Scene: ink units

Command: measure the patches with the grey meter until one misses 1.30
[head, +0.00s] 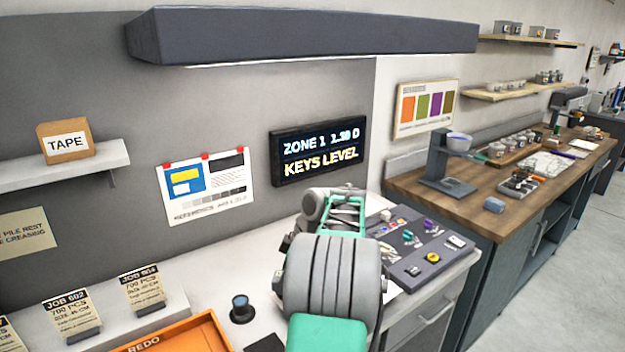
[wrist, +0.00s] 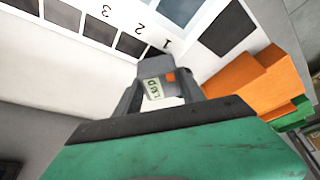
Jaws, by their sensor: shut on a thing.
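My gripper (wrist: 157,84) is shut on the grey meter (wrist: 153,66) in the wrist view. The meter's small pale display faces me, turned over, and its digits are too small to read surely. More dark patches (wrist: 97,27) run to the upper left, near the printed 2 and 3. In the head view my arm hides the jaws, the meter and the strip. The wall screen (head: 318,150) reads ZONE 1, what looks like 1.30 D, and KEYS LEVEL.
A control console (head: 425,245) with coloured knobs lies just right of my arm. An orange tray (head: 180,335) marked REDO and a small dark jar (head: 241,306) are to the left. A wooden bench (head: 420,190) is beyond.

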